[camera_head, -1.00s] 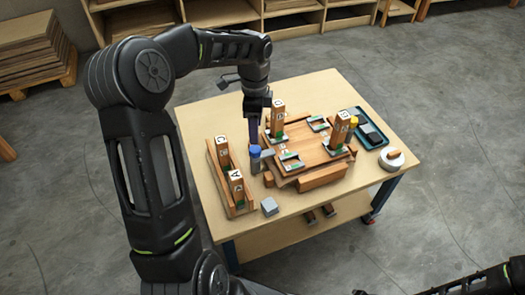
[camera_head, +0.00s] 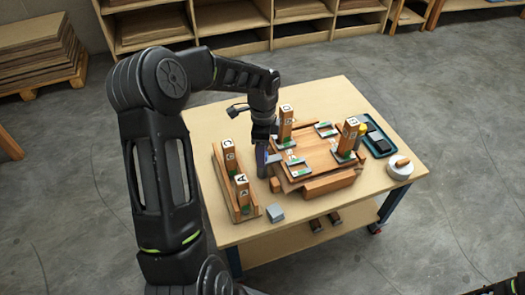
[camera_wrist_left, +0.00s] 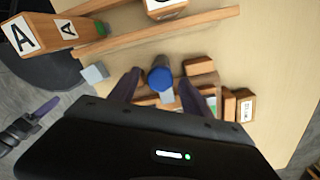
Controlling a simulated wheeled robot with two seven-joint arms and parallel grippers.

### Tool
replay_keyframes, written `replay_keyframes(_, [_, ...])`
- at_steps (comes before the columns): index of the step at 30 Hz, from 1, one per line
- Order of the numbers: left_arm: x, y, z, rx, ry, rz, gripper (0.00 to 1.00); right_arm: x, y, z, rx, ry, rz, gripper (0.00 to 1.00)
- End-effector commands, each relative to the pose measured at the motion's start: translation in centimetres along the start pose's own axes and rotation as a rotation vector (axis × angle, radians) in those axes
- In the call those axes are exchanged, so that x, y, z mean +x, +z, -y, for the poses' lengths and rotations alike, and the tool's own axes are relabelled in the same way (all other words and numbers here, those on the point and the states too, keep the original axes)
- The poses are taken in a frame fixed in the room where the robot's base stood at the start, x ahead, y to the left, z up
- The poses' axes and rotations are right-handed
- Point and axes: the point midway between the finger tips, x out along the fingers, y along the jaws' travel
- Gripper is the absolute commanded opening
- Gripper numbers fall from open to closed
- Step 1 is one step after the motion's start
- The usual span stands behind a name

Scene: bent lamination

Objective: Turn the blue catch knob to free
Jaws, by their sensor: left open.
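The blue catch knob (camera_wrist_left: 160,78) shows in the left wrist view as a round blue top on a grey post. My left gripper (camera_wrist_left: 160,90) is open, with one dark finger on each side of the knob; I cannot tell whether either touches it. In the head view my left gripper (camera_head: 263,158) is low at the left edge of the wooden fixture (camera_head: 315,155), and it largely hides the knob.
A wooden rack (camera_head: 248,212) with blocks marked A and C stands left of the fixture. A grey cube (camera_head: 276,214) lies in front. Upright blocks D (camera_head: 286,125) and B (camera_head: 348,138) rise from the fixture. A dark tray (camera_head: 377,140) and white round holder (camera_head: 399,169) are right.

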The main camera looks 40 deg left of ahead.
Motion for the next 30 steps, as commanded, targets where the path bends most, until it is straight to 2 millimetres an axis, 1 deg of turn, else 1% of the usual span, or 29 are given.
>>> replay_keyframes(6, [0.0,0.01,0.01,0.0,0.0,0.0,0.56,-0.02,0.0,0.01,0.0,0.0,0.0,0.36])
replay_keyframes(26, [-0.03,0.02,0.01,0.0,0.0,0.0,0.02,-0.02,-0.01,0.01,0.0,0.0,0.0,0.36])
replay_keyframes(27, [-0.03,0.02,0.01,0.0,0.0,0.0,0.0,-0.02,-0.01,0.01,0.0,0.0,0.0,0.36])
replay_keyframes(30, [-0.03,0.01,0.01,0.0,0.0,0.0,0.0,-0.02,0.0,0.01,0.0,0.0,0.0,0.36])
